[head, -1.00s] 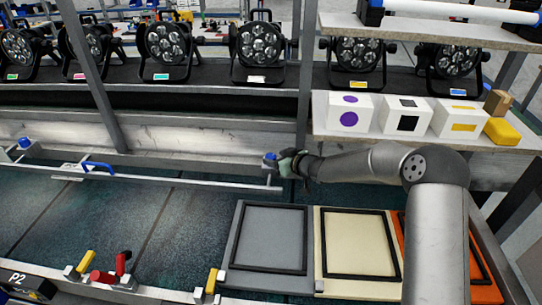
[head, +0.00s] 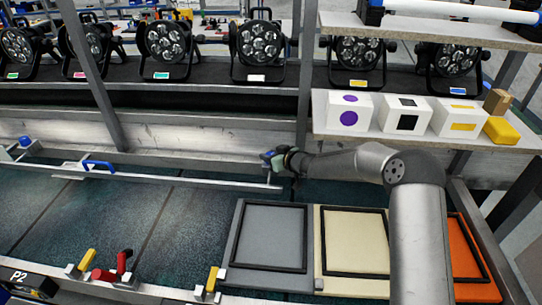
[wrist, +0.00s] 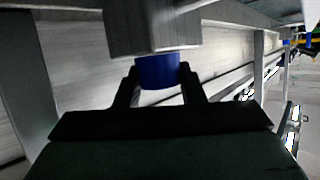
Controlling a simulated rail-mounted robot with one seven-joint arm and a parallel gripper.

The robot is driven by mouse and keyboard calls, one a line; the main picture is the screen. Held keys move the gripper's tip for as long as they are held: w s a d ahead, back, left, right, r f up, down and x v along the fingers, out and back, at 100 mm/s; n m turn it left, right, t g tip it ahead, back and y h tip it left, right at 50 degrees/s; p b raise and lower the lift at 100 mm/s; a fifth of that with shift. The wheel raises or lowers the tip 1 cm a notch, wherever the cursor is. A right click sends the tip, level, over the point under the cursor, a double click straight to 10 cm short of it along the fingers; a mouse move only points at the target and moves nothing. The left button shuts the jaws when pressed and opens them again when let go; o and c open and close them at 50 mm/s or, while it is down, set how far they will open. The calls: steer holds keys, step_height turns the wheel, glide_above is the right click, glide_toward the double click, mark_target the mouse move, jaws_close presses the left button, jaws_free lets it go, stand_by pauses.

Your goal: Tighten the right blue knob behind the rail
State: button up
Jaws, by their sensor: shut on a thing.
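The right blue knob (wrist: 159,72) sits under a grey block (wrist: 152,27) in the wrist view. My gripper (wrist: 160,82) is shut on it, with one dark finger on each side. In the head view my gripper (head: 281,160) is at the right end of the long pale rail (head: 190,181). There the knob is mostly hidden by my gripper, with only a little blue showing. Another blue knob (head: 25,142) stands at the left end of the rail. A blue handle (head: 99,165) sits on the rail between them.
A shelf with white boxes (head: 349,112) and a yellow block (head: 501,131) stands to the right, behind my arm. Grey, cream and orange panels (head: 268,238) lie in front. Yellow and red clamps (head: 122,262) line the front edge. Several par cans stand at the back.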

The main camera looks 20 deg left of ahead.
steer(key=shift+f+b, duration=0.25)
steer(key=shift+b, duration=0.65)
